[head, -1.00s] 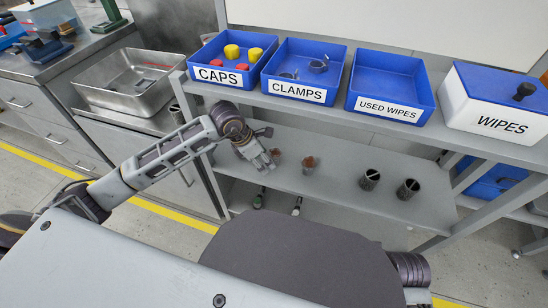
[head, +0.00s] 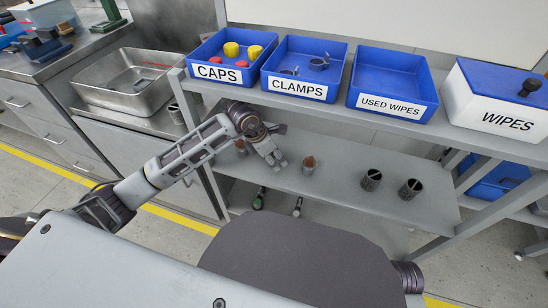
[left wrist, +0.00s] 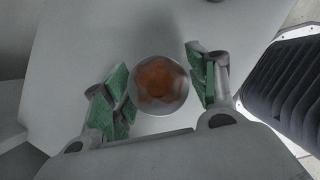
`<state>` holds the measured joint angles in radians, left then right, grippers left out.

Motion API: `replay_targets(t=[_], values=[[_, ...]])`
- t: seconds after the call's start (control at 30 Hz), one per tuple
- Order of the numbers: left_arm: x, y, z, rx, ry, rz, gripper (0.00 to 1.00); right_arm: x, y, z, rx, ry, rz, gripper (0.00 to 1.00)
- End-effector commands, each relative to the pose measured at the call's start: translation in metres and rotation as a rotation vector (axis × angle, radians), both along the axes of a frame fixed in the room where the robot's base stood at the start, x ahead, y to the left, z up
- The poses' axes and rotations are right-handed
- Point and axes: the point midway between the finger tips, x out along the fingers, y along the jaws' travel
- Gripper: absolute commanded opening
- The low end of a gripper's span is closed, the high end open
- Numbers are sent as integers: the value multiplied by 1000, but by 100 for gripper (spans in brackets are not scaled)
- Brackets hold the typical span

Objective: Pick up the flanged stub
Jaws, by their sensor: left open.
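A round grey piece with an orange-brown centre (left wrist: 158,82), likely a flanged stub, lies between the fingertips of my left gripper (head: 277,163) in the left wrist view. The green-padded fingers stand open on either side, with a visible gap to it. In the head view this gripper is over the lower shelf and hides what is behind it. A similar brown-topped piece (head: 308,165) stands just right of the gripper, and another (head: 240,148) shows partly behind the arm. Which one is between the fingers I cannot tell from the head view. My right gripper is not seen.
Two dark cylinders (head: 371,180) stand right on the lower shelf (head: 340,190). The upper shelf above my gripper holds blue bins for caps (head: 225,72), clamps (head: 298,90) and used wipes (head: 391,103), plus a white wipes box (head: 505,121). A steel sink (head: 132,100) is left.

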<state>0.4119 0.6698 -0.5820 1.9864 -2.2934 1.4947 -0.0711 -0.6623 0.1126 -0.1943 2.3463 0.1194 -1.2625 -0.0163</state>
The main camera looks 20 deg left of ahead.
Motion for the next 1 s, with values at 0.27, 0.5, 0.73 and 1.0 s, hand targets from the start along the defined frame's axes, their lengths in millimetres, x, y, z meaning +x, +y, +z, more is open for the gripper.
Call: replay_targets(t=[0.27,0.5,0.73,1.0], values=[[0,0,0,0,0,0,57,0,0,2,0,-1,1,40],[0,0,0,0,0,0,26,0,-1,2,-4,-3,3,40],[0,0,1,-1,-1,0,11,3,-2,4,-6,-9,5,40],[0,0,4,-1,-2,0,11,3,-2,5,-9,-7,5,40]])
